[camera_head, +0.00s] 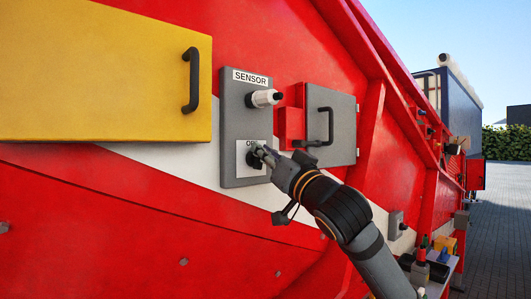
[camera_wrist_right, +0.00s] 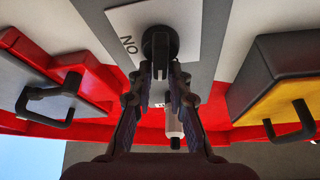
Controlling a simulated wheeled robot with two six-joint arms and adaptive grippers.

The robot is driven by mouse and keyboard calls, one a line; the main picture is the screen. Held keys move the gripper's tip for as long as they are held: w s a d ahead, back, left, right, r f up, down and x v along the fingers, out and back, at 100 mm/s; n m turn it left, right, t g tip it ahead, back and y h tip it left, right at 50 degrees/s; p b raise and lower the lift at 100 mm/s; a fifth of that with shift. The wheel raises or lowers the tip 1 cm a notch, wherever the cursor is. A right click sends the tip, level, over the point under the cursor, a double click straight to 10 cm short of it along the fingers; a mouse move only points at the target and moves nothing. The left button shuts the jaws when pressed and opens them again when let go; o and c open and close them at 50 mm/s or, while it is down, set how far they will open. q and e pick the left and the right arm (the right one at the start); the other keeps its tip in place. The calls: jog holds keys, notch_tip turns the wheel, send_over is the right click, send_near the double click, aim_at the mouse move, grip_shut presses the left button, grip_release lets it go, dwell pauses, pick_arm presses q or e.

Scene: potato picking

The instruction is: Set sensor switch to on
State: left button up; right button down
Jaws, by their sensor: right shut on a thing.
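The grey sensor panel (camera_head: 233,110) stands upright on the red machine wall under a SENSOR label (camera_head: 251,77). Its black rotary switch knob (camera_wrist_right: 160,44) sits on a white label plate (camera_wrist_right: 190,18), and ON lettering shows upside down beside it in the wrist view. My right gripper (camera_head: 264,154) reaches the lower part of the panel and is shut on the knob. In the wrist view its two fingers (camera_wrist_right: 160,88) stand on either side of the knob's grip. In the head view the gripper hides most of the knob. My left gripper is not in view.
A white cylindrical fitting (camera_head: 262,98) sticks out of the panel above my gripper. A yellow door (camera_head: 100,75) with a black handle is to the left. A grey door (camera_head: 342,125) with a black handle is close on the right.

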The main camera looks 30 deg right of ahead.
jog(key=shift+w+d+f+m+g+h+b, duration=0.2)
jog(key=shift+m+g+h+b, duration=0.5)
jog(key=shift+m, duration=2.35)
jog(key=shift+s+d+f+m+g+h+b, duration=0.15)
jog(key=shift+f+m+g+h+b, duration=0.6)
jog(key=shift+m, duration=2.35)
jog(key=shift+w+d+r+m+g+h+b, duration=0.15)
jog(key=shift+m+g+h, duration=1)
jog(key=shift+m, duration=1.9)
jog(key=shift+s, duration=0.1)
